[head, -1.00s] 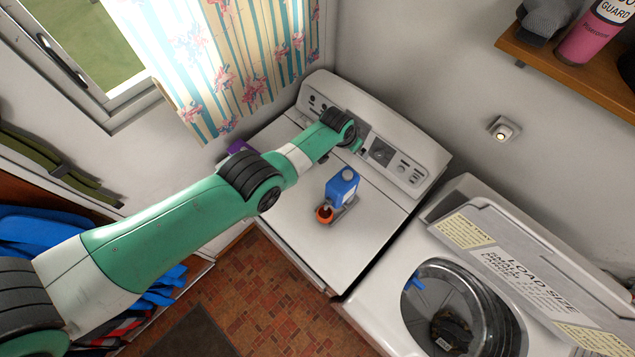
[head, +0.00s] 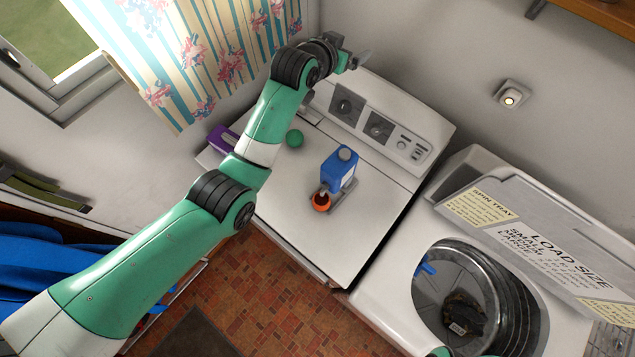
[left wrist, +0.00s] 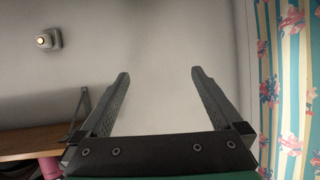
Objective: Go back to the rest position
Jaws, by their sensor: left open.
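My left gripper (head: 356,54) is raised near the wall, above the back edge of the white dryer-like machine (head: 300,215). In the left wrist view its two fingers (left wrist: 160,80) stand wide apart with nothing between them, facing the bare wall. My left arm reaches in from the lower left. My right gripper does not show; only a small green piece, apparently of my right arm, peeks in at the bottom edge of the head view.
A curtain (head: 195,60) hangs left of the gripper; a wooden shelf (left wrist: 30,143) is nearby.

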